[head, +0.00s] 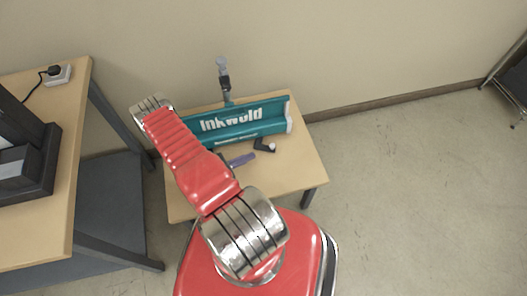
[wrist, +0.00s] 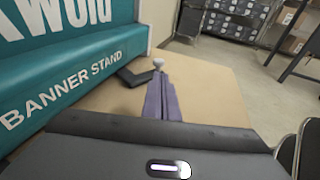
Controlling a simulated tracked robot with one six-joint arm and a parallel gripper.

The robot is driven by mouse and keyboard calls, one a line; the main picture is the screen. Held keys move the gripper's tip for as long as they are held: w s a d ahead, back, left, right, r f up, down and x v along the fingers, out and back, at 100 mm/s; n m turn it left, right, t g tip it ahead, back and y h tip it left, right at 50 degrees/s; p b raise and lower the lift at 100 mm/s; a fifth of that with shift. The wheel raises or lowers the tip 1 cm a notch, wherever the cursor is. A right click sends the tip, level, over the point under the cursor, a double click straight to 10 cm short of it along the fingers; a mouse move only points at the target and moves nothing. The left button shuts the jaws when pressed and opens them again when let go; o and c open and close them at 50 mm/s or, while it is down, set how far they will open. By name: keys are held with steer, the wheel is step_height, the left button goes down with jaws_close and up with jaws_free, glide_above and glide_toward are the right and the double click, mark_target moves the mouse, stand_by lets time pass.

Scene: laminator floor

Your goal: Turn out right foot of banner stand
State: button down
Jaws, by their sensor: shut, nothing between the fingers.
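The teal banner stand (head: 238,127) lies along the back of a low wooden table, and its lettered side fills the left of the wrist view (wrist: 75,80). Its dark right foot (head: 262,144) juts out from the front of the base near the right part. The foot also shows in the wrist view (wrist: 137,77), with a pale round knob (wrist: 158,62) at its end. My gripper (wrist: 161,78) has its purple fingers shut together and empty, tips close to the knob; I cannot tell if they touch. In the head view the fingers (head: 241,160) point right towards the foot. My arm hides the stand's left part.
The low table (head: 300,170) is bare at the right and front. A higher desk (head: 50,225) with a black device (head: 25,165) stands at the left. A grey upright clamp-like part (head: 223,80) rises behind the stand.

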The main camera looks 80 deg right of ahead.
mark_target(270, 148)
steer(key=shift+x, duration=4.15)
steer(key=shift+a, duration=0.15)
